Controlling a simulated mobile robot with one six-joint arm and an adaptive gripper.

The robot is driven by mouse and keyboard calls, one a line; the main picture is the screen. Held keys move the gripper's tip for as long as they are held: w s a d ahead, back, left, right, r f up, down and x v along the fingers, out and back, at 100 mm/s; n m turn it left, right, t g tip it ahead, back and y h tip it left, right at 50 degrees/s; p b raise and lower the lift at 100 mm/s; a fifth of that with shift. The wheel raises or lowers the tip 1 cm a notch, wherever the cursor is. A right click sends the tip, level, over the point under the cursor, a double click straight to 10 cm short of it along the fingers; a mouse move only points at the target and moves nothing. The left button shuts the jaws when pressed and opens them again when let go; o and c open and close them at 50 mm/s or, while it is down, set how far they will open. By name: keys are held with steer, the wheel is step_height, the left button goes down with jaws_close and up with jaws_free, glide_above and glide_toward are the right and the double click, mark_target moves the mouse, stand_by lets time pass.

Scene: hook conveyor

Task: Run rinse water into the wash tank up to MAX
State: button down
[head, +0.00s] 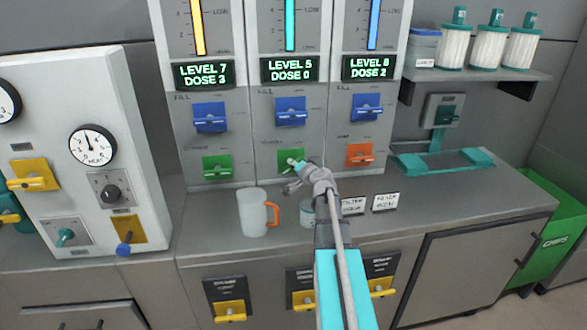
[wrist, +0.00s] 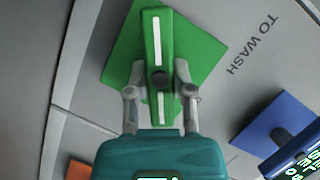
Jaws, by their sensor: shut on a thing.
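My gripper (head: 293,170) is at the green lever (head: 290,157) low on the middle column. In the wrist view, my gripper (wrist: 160,92) has one finger on each side of this green lever (wrist: 153,40) and is shut on it. The lever lies at an angle across its square green plate (wrist: 190,45). The label TO WASH (wrist: 256,44) is beside it. The middle display (head: 289,69) reads LEVEL 5, DOSE 0, under a teal gauge (head: 291,25). I cannot tell which part is the wash tank, and no MAX mark is readable.
Blue levers (head: 291,111) sit above, with another green lever (head: 216,164) left and an orange lever (head: 360,153) right. A mug (head: 252,212) with an orange handle stands on the counter. Another cup (head: 307,213) is partly behind my arm. Filters (head: 488,46) stand on the shelf.

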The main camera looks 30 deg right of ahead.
steer(key=shift+f+m+t+y+b, duration=0.15)
steer(key=shift+m+t+b, duration=0.35)
steer(key=shift+m, duration=0.4)
steer(key=shift+r+m+t+y+b, duration=0.15)
steer(key=shift+m+t+b, duration=0.15)
steer(key=shift+m+b, duration=0.5)
steer(key=shift+c, duration=2.4)
jaws_free()
steer(key=shift+p, duration=0.35)
